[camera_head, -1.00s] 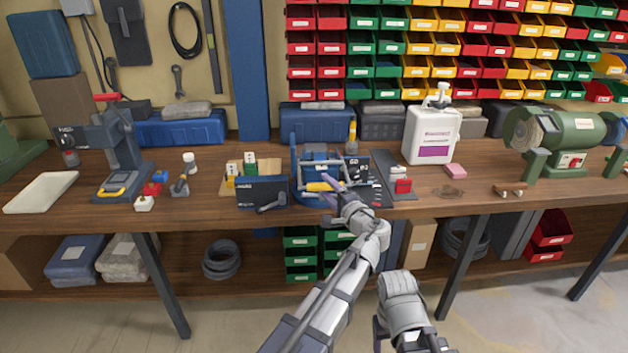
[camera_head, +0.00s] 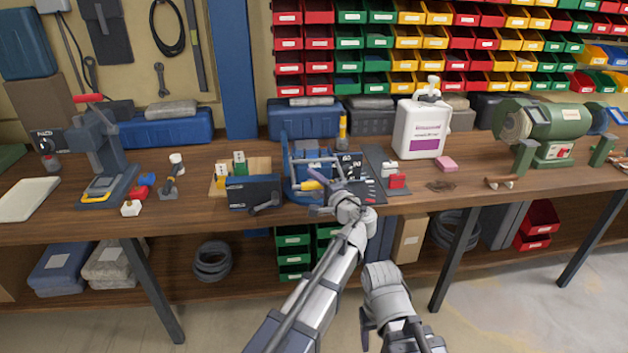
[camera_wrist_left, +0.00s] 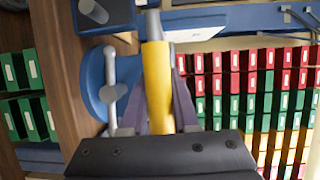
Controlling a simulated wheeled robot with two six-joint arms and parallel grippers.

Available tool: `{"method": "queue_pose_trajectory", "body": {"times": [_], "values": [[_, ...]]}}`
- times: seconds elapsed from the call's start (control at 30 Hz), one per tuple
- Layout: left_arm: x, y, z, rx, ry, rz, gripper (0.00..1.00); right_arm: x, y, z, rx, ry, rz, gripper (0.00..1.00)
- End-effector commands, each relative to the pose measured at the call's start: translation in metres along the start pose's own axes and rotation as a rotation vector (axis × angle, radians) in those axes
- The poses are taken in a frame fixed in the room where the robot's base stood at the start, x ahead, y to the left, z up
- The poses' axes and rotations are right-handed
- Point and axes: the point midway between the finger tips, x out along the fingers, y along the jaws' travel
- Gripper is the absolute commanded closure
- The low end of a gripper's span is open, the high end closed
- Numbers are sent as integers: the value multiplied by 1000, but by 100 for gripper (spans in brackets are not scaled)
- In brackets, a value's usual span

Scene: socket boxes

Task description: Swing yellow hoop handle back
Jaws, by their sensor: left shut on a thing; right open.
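The yellow hoop handle (camera_head: 311,185) is at the front of a blue fixture (camera_head: 289,165) on the bench. In the left wrist view the handle's yellow grip (camera_wrist_left: 157,82) runs up and down, with a grey end at the top. My left gripper (camera_head: 322,193) is shut on this yellow grip, its purple fingers (camera_wrist_left: 182,105) on either side. The gripper and wrist hide part of the fixture in the head view. My right gripper (camera_head: 365,322) is low in front of the bench, empty and away from the handle; only part of it shows.
A dark box with a grey lever (camera_head: 253,192) stands just left of the fixture. The bench front edge runs below.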

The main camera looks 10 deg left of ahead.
Motion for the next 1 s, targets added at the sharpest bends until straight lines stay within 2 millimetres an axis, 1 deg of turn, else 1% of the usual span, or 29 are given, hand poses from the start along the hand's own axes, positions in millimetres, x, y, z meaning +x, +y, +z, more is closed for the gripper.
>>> {"method": "queue_pose_trajectory", "body": {"times": [0.03, 0.1, 1.0], "values": [[0, 0, 0, 0, 0, 1, 95, 0, 0, 0, 0, 0, 0, 37], [0, 0, 0, 0, 0, 1, 100, 0, 0, 0, 0, 0, 0, 37], [0, 1, 0, -1, 0, 2, 100, 0, 0, 0, 0, 0, 0, 37]]}}
